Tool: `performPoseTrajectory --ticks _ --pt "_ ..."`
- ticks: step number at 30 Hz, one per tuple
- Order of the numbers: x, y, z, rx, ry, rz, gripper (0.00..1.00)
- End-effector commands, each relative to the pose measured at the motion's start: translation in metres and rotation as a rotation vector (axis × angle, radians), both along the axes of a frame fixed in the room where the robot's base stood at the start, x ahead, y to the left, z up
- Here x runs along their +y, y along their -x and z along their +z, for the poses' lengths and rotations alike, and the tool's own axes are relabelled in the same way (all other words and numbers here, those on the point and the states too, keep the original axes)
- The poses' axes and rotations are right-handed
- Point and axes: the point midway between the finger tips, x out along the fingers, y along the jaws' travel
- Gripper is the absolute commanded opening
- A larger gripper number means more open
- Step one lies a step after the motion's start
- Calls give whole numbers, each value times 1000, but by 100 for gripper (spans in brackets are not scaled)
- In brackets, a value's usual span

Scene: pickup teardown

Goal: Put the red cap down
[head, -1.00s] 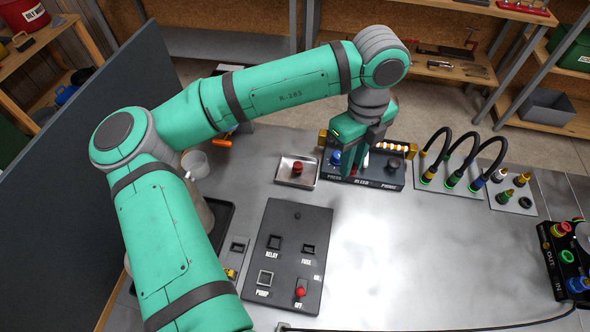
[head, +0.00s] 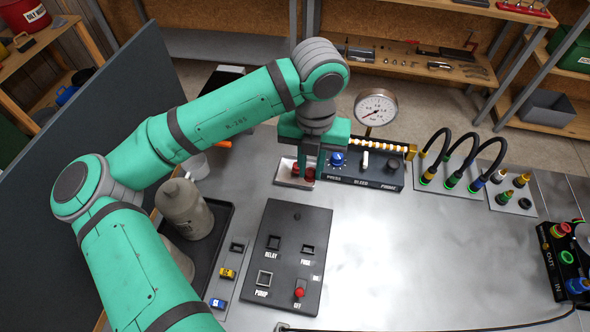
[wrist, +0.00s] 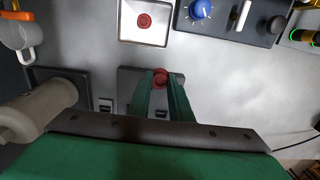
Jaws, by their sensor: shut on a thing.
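My gripper (head: 309,174) is shut on a red cap (head: 310,172), seen near the right side of the small metal tray (head: 283,179) in the head view. In the wrist view, the held cap (wrist: 160,76) sits between the tips of my green fingers (wrist: 164,92). A second red, round piece (head: 296,169) is in the tray; in the wrist view this piece (wrist: 144,20) lies near the tray's middle. The fingers partly hide the held cap, and I cannot tell its exact height above the tray or bench.
A black panel (head: 378,183) with a blue knob (head: 338,159) and a pressure gauge (head: 376,107) stands right of the tray. A switch panel (head: 288,225) lies in front. Grey bottles (head: 186,210) stand on the left. The bench's middle right is clear.

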Motion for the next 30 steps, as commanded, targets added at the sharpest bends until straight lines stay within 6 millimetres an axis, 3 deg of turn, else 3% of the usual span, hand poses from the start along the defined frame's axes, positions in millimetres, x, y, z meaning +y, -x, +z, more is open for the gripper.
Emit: performPoseTrajectory --ticks 3,10,21,26,30 --pt "14 -20 -14 2 -1 5 0" --pt "28 -44 -48 1 -1 2 0" --pt "36 -58 -72 1 -1 -2 0" --pt "35 -57 -94 1 -1 -2 0" --pt "35 -57 -99 0 -1 -2 0"
